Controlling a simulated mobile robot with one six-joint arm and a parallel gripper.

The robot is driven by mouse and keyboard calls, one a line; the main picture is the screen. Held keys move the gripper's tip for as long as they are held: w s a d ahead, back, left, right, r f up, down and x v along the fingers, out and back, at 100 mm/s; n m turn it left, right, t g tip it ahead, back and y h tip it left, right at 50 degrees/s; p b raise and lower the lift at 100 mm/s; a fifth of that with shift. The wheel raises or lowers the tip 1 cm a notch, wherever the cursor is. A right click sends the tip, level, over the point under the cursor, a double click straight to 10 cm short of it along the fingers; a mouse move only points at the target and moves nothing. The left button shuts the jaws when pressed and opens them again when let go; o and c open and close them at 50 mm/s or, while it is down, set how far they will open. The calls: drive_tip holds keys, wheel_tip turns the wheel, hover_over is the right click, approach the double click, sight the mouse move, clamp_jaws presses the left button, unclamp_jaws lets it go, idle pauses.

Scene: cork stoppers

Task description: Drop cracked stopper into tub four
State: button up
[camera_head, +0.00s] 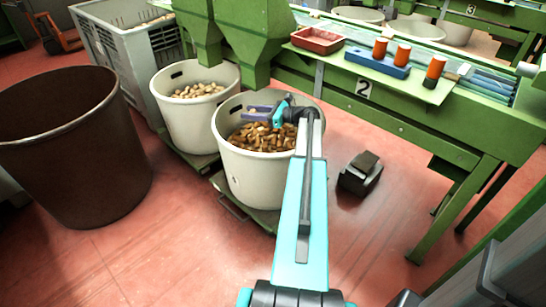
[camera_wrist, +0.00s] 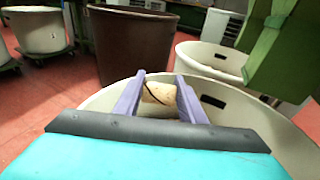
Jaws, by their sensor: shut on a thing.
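A light tan cork stopper with a dark crack line (camera_wrist: 158,93) sits between the two purple fingers of my gripper (camera_wrist: 160,78) in the wrist view. My gripper is shut on it. In the head view my gripper (camera_head: 260,112) is over the opening of a white tub (camera_head: 240,178) partly filled with brown corks. This tub's rim also shows below the fingers in the wrist view (camera_wrist: 262,122). The stopper is too small to make out in the head view. I cannot read a number four on any tub.
A second white tub (camera_head: 188,132) with paler corks stands just left, below green chutes (camera_head: 245,35). A large dark brown bin (camera_head: 75,150) stands at far left, before a grey crate (camera_head: 115,50). A green bench marked 2 (camera_head: 400,120) is at right. A black object (camera_head: 360,175) lies on the floor.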

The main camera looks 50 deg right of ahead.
drive_tip(key=shift+f, duration=0.15)
drive_tip(key=shift+f+b, duration=2.9)
drive_tip(key=shift+b, duration=0.1)
drive_tip(key=o, duration=1.1)
drive_tip(key=p+v, duration=0.3)
drive_tip(key=v, duration=1)
drive_tip(key=shift+s+d, duration=0.15)
drive_tip(key=shift+s, duration=0.25)
drive_tip(key=shift+r, duration=0.2)
